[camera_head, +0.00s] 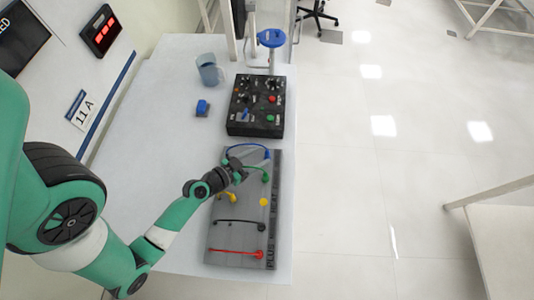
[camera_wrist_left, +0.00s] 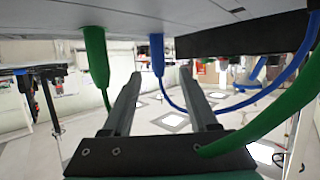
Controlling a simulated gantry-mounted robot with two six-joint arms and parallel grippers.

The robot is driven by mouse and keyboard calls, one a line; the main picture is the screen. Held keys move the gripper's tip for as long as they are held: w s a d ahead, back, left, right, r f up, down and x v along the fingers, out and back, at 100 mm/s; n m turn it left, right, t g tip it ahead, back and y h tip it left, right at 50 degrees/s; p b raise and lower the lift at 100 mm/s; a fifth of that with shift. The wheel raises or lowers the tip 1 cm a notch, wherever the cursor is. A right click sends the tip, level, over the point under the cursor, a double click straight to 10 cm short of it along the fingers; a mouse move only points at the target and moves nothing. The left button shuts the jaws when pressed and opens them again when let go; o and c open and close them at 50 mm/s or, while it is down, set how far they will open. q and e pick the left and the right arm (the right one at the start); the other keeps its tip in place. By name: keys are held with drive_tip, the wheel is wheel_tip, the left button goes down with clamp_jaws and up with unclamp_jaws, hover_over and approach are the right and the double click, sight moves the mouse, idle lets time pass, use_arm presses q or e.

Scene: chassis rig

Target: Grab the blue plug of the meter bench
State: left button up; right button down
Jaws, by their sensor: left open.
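The grey plug board (camera_head: 238,238) lies on the white table, with blue, green, yellow, black and red leads. The blue lead (camera_head: 250,146) arches over its far end. One blue plug (camera_head: 267,154) shows at the lead's right end; the left end is by my gripper and partly hidden. My left gripper (camera_head: 236,166) is open over the board's far left part. In the left wrist view, a blue plug (camera_wrist_left: 157,55) appears between the two open fingertips, not clasped; its exact depth is unclear. A green plug (camera_wrist_left: 95,58) stands left of the fingers there. My right gripper is not in view.
A black control box (camera_head: 256,106) with knobs stands just beyond the board. A blue block (camera_head: 202,108) and a blue-grey mug (camera_head: 208,70) stand on the table farther back. The table left of the board is mostly clear. A green cable (camera_wrist_left: 275,115) passes close to the gripper.

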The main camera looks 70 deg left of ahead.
sight(267, 151)
use_arm(q)
drive_tip(key=x, duration=0.4)
drive_tip(key=shift+w, duration=0.35)
drive_tip(key=shift+s, duration=0.1)
clamp_jaws()
